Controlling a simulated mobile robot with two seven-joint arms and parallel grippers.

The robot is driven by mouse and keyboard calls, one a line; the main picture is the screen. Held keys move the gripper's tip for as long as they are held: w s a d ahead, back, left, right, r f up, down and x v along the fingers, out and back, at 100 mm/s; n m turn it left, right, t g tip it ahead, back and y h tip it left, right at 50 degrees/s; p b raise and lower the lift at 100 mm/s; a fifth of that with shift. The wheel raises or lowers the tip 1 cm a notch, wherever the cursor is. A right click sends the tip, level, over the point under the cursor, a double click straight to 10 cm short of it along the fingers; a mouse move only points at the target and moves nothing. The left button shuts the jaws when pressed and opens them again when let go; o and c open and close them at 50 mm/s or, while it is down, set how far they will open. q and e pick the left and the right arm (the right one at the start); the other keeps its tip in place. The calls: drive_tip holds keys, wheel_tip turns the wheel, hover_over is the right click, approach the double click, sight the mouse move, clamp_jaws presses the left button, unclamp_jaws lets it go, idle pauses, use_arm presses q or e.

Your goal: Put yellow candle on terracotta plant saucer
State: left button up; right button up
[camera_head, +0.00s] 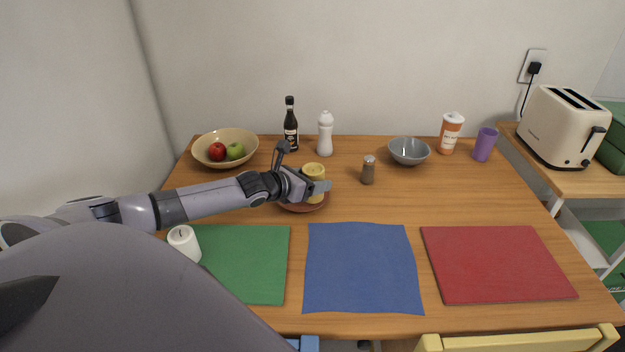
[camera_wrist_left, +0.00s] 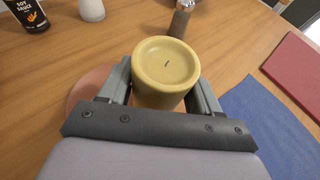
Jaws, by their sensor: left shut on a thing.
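The yellow candle (camera_head: 314,171) is upright between the fingers of my left gripper (camera_head: 318,186), which is shut on it. In the left wrist view the candle (camera_wrist_left: 166,68) sits between both fingers, with its wick on top. The terracotta plant saucer (camera_head: 305,205) is directly below the candle on the table. Part of the saucer's rim (camera_wrist_left: 88,90) shows at the left in the left wrist view. The gripper and arm hide much of the saucer, and I cannot tell whether the candle's base touches it. My right gripper is not in view.
A fruit bowl (camera_head: 245,143), soy sauce bottle (camera_head: 290,128), white bottle (camera_head: 325,135), pepper shaker (camera_head: 368,171) and grey bowl (camera_head: 409,152) stand behind or beside the saucer. The blue mat (camera_head: 362,268) is empty.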

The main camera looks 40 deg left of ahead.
use_arm(q)
drive_tip(key=shift+f+b, duration=0.35)
drive_tip(key=shift+f, duration=0.1)
drive_tip(key=o, duration=1.2)
drive_tip(key=shift+r, duration=0.1)
drive_tip(key=shift+r+p, duration=0.25)
drive_tip(key=shift+p, duration=0.15)
drive_tip(key=shift+r+p, duration=0.45)
drive_tip(key=shift+r, duration=0.05)
drive_tip(key=v, duration=0.3)
drive_tip(key=shift+s+f, duration=0.25)
drive_tip(key=shift+s, duration=0.05)
drive_tip(key=p+v, duration=0.1)
drive_tip(key=v, duration=0.7)
